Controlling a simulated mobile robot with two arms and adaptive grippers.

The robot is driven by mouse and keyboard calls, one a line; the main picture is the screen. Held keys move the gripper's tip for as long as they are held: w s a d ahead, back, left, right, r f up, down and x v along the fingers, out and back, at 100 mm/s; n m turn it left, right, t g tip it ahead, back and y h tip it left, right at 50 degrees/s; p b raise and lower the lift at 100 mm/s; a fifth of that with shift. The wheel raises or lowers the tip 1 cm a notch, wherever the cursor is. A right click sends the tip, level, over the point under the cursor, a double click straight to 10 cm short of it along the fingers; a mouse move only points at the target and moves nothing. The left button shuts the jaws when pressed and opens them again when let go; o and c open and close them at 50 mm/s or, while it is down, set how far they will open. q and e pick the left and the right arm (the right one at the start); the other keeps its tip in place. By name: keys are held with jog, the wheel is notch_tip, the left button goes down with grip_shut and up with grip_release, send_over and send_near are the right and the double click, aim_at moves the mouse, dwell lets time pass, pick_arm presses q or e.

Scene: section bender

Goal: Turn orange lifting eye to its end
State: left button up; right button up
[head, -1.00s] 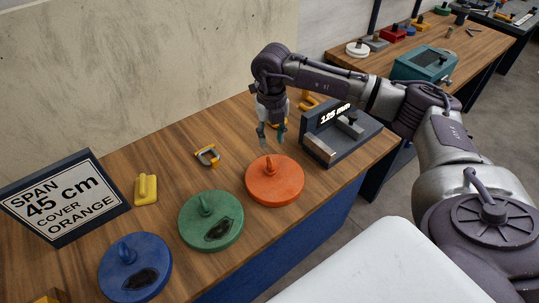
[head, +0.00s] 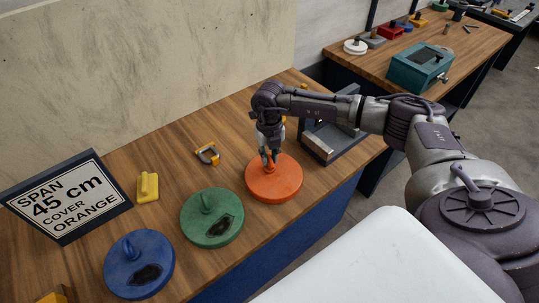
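The orange round cover (head: 275,184) lies on the wooden bench, right of the green one. Its lifting eye stands on top and is mostly hidden by my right gripper (head: 268,160). My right gripper points down with its fingers at the eye, close to the cover's top. The fingers are too small and overlapped to tell whether they are shut on the eye. My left gripper is not in the head view.
A green cover (head: 228,228) and a blue cover (head: 152,279) stand to the left. A sign (head: 66,197) reads span 45 cm, cover orange. A yellow block (head: 148,187) and a yellow-grey clamp-like piece (head: 207,154) lie behind. A grey device (head: 335,138) stands right, partly behind my arm.

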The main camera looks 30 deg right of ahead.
grip_shut()
jog(key=shift+m, duration=1.4)
jog(key=m+b, duration=0.1)
jog(key=m, duration=0.2)
jog(key=shift+m, duration=0.3)
jog(key=m, duration=0.3)
jog(key=shift+m, duration=0.3)
jog(key=shift+r+m, duration=0.1)
jog(key=shift+m, duration=1.8)
jog(key=o, duration=0.5)
grip_release()
